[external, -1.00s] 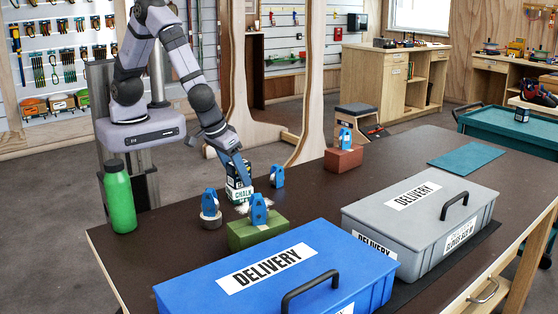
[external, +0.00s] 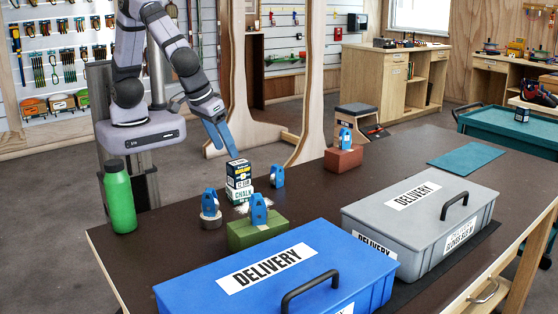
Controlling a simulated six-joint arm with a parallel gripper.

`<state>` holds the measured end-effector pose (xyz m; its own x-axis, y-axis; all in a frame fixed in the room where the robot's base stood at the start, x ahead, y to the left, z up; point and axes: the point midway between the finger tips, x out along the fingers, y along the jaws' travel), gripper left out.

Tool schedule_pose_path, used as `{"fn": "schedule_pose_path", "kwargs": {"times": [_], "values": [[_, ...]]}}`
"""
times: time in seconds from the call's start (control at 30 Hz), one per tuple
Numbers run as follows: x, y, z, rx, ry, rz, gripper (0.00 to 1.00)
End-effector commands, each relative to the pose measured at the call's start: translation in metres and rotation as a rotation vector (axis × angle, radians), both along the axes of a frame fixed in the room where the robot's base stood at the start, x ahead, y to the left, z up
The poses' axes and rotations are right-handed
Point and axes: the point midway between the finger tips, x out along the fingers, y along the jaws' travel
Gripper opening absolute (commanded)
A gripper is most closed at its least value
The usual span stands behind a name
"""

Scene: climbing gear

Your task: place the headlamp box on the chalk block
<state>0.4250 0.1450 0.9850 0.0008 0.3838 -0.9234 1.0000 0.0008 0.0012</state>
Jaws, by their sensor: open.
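A small dark box with yellow and white print, which looks like the headlamp box (external: 238,172), sits upright on top of the chalk block (external: 242,194). The chalk block is white and green with a CHALK label and stands on the dark table. The two touch, with no clear overhang. My gripper (external: 232,154) has blue fingers pointing down and is open, just above the box and apart from it. The finger gap is hard to see from this side.
Blue devices stand close by: one on a grey disc (external: 210,218), one on a green block (external: 257,234), one behind right (external: 277,177). A green bottle (external: 119,200) stands left. Blue (external: 230,262) and grey (external: 400,215) DELIVERY boxes fill the front.

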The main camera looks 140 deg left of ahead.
Motion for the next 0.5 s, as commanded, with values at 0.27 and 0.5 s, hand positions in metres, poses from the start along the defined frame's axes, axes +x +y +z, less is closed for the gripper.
{"fn": "schedule_pose_path", "kwargs": {"times": [0.27, 0.5], "values": [[0.0, -0.007, 0.017, -0.001, 0.0, -0.001, 0.54], [-0.001, -0.008, 0.018, -0.003, 0.003, -0.007, 0.54]]}}
